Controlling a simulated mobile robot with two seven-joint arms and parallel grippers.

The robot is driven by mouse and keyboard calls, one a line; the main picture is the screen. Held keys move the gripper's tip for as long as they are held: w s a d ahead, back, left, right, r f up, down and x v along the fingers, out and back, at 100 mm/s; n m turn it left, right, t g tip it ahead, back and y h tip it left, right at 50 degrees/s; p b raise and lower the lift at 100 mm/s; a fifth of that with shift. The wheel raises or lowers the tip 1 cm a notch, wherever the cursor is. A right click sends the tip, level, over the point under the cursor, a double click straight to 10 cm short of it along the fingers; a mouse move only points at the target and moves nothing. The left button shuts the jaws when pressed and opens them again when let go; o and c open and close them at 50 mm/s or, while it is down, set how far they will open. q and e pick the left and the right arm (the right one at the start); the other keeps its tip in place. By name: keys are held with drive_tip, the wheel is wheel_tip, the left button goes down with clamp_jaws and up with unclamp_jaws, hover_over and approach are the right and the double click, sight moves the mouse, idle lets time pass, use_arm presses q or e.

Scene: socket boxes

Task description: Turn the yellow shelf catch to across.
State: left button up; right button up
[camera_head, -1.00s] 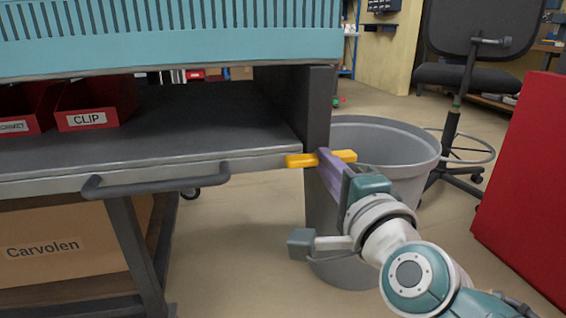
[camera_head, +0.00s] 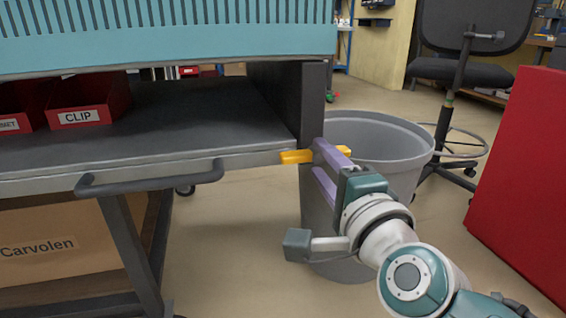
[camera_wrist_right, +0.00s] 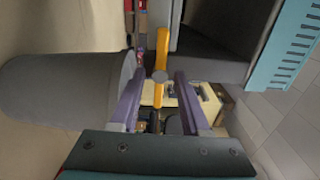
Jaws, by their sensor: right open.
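The yellow shelf catch (camera_head: 296,157) is a short bar at the right end of the shelf's front edge, beside the dark upright. It lies roughly level in the head view, showing on both sides of my upper finger, which hides its middle. My right gripper (camera_head: 318,158) is open around it, one purple finger above and one below. In the right wrist view the catch (camera_wrist_right: 160,62) with its round hub stands between the two fingers of the right gripper (camera_wrist_right: 160,75), with gaps on both sides. My left gripper is not in view.
The dark shelf (camera_head: 190,115) holds red bins (camera_head: 88,103) and has a front handle (camera_head: 150,180). A teal slotted housing (camera_head: 170,35) is above. A grey waste bin (camera_head: 385,140) stands close behind my right gripper. A red panel (camera_head: 520,170) is at the right.

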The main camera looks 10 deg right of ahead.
drive_tip(key=s+p, duration=0.2)
drive_tip(key=s, duration=0.7)
drive_tip(key=shift+s+d+p, duration=0.15)
drive_tip(key=shift+p, duration=0.25)
drive_tip(key=shift+r, duration=0.1)
